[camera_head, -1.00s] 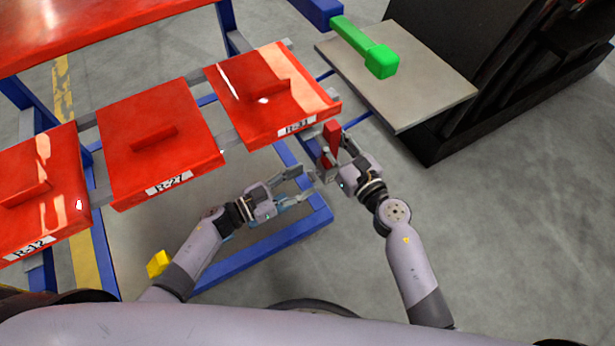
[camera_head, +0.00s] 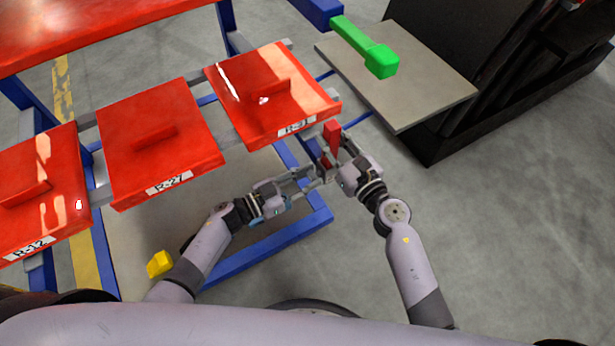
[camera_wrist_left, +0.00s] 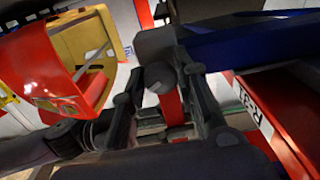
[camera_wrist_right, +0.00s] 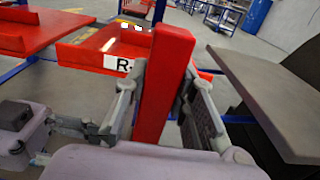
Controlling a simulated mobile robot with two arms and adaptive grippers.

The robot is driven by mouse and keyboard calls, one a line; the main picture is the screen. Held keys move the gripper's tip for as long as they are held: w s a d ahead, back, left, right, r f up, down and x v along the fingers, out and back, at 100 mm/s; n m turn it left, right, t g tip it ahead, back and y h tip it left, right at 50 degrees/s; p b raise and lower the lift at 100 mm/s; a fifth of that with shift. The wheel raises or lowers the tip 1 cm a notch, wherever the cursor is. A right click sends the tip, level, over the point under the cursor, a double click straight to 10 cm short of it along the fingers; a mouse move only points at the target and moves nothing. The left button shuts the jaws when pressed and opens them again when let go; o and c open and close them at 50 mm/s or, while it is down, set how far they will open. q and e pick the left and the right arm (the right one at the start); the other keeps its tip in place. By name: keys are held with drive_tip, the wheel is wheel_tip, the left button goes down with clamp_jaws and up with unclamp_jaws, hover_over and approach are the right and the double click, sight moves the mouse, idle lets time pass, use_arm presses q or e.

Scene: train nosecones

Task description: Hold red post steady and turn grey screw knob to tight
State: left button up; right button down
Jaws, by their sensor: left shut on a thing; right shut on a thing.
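The red post (camera_head: 332,138) stands upright near the corner of the R-31 red panel. In the right wrist view the red post (camera_wrist_right: 165,85) runs between the fingers of my right gripper (camera_wrist_right: 160,110), which is shut on it. It also shows in the left wrist view (camera_wrist_left: 173,106), behind the knob. The grey screw knob (camera_wrist_left: 160,76) is a dark round end between the fingers of my left gripper (camera_wrist_left: 165,95), which is shut on it. In the head view my left gripper (camera_head: 312,182) sits just below and left of my right gripper (camera_head: 332,165). The knob is mostly hidden there.
Red panels R-31 (camera_head: 250,115), R-27 (camera_head: 190,125) and R-12 (camera_head: 65,170) lie on a blue frame (camera_head: 265,247) at left. A grey table (camera_head: 435,90) with a green handle (camera_head: 380,60) is at upper right. A yellow block (camera_head: 159,264) is at lower left. Floor at right is open.

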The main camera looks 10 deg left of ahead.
use_arm(q)
clamp_jaws()
drive_tip(key=shift+m, duration=0.3)
drive_tip(key=m, duration=0.5)
drive_tip(key=shift+m, duration=0.3)
drive_tip(key=m, duration=1.1)
drive_tip(key=shift+m, duration=0.4)
drive_tip(key=m, duration=0.5)
drive_tip(key=shift+m, duration=0.4)
